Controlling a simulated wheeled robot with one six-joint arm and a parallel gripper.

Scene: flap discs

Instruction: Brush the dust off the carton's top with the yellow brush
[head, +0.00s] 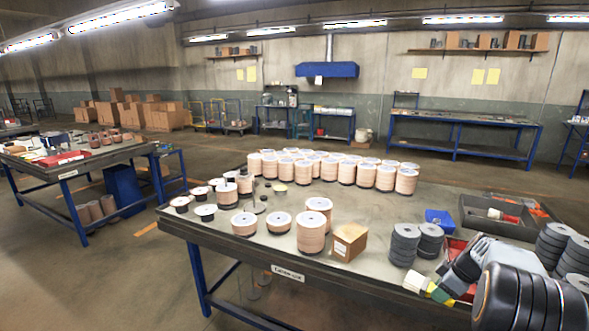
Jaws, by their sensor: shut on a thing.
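The carton (349,243) is a small brown box near the front edge of the table, right of the flap disc stacks. Its top faces up; any dust on it is too small to make out. My gripper (445,283) is at the lower right, shut on the yellow brush (441,295). A pale block, probably the bristles, points left towards the carton, with a green part beside it. The brush is well to the right of the carton and apart from it. My arm hides part of the brush and the table there.
Grey disc stacks (405,244) stand between the carton and my gripper. Tan disc stacks (311,232) stand close left of the carton. A blue bin (439,219) and a dark tray (466,222) lie behind. The table (390,200) is clear behind the carton.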

